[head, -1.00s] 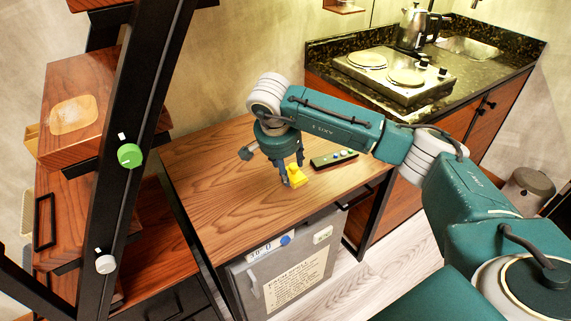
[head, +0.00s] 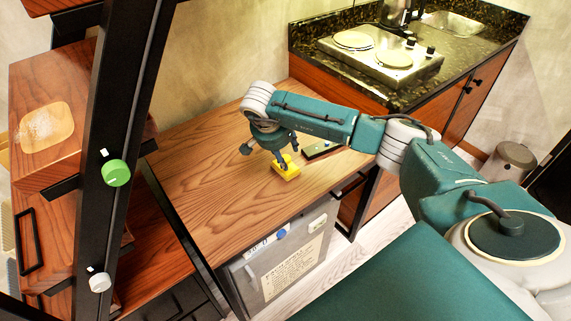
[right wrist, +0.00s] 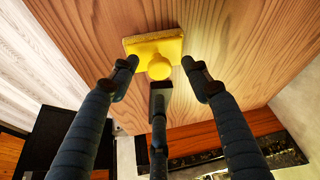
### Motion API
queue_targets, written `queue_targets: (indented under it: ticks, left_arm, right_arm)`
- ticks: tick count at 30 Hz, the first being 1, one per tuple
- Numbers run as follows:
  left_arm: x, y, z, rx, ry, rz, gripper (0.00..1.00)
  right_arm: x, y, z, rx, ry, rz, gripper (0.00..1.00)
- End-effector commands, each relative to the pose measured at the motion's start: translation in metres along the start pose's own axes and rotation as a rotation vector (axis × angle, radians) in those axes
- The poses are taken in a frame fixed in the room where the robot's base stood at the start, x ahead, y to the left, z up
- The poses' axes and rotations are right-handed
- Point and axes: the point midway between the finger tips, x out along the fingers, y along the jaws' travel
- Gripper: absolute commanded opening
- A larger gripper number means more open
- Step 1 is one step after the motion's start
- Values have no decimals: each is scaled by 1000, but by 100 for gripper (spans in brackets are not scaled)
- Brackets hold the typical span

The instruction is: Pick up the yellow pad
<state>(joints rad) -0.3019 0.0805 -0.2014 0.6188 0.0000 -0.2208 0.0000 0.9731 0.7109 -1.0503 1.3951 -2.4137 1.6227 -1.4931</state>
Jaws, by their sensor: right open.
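The yellow pad (head: 285,171) lies on the wooden tabletop (head: 205,190), near its right part. In the right wrist view the pad (right wrist: 150,45) is a flat square block with a round knob on top. My right gripper (head: 280,160) is just above the pad in the head view. In the right wrist view its dark fingers (right wrist: 160,80) are spread apart around the near side of the knob, with nothing held between them. I cannot tell whether any finger touches the pad. My left gripper is not in view.
A grey box (head: 285,262) is under the tabletop. The left tabletop is clear.

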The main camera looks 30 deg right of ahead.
Motion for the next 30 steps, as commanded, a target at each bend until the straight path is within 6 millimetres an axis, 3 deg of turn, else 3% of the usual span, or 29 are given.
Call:
queue_targets:
  ticks: [4, 12, 19, 30]
  left_arm:
    - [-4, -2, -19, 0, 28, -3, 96]
    - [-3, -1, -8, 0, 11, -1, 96]
    - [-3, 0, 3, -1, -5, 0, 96]
    - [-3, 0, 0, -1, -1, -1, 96]
  right_arm:
    - [15, 0, 0, 1, -1, 0, 48]
    - [18, -1, 0, 0, 0, -2, 48]
    - [18, -1, 0, 1, 0, -2, 2]
    - [15, -1, -2, 1, 0, -3, 0]
